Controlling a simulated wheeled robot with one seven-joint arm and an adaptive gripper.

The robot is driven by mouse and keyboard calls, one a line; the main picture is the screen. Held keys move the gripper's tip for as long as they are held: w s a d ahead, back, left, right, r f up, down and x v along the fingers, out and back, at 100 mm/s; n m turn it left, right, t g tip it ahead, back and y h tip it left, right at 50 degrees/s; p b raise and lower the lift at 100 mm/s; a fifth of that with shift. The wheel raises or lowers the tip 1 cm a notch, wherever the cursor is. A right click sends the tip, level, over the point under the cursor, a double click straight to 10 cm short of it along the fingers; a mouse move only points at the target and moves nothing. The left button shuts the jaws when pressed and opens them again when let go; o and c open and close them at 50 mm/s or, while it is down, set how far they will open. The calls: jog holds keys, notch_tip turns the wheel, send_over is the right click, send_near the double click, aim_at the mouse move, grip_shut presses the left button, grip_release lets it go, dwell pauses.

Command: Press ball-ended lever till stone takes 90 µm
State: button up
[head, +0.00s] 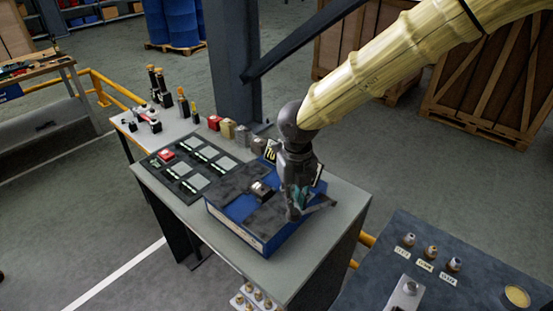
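A small dark block with a pale top (262,190) sits in the box, left of my gripper. I cannot make out a ball-ended lever; my gripper and wrist hide part of the box. No µm reading is legible. Red (214,122), beige (228,129) and grey (243,136) blocks stand behind the box; I cannot tell which is the stone.
A dark board (188,166) with grey plates and a red block lies left of the box. Upright tools (158,88) stand at the bench's far left. A dark table (450,244) with labelled small parts is at right. A steel column (232,60) rises behind the bench.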

jog(key=shift+w+f, duration=0.1)
jog(key=shift+f, duration=0.05)
jog(key=shift+f, duration=0.15)
jog(key=shift+f+b, duration=0.55)
jog(key=shift+f, duration=1.1)
notch_tip(320, 180, down, 6)
jog(key=s+a+b, duration=0.1)
jog(key=s+b, duration=0.1)
jog(key=shift+s+a+r, duration=0.15)
jog(key=shift+s+a, duration=0.05)
jog(key=shift+a, duration=0.1)
jog(key=shift+b, duration=0.3)
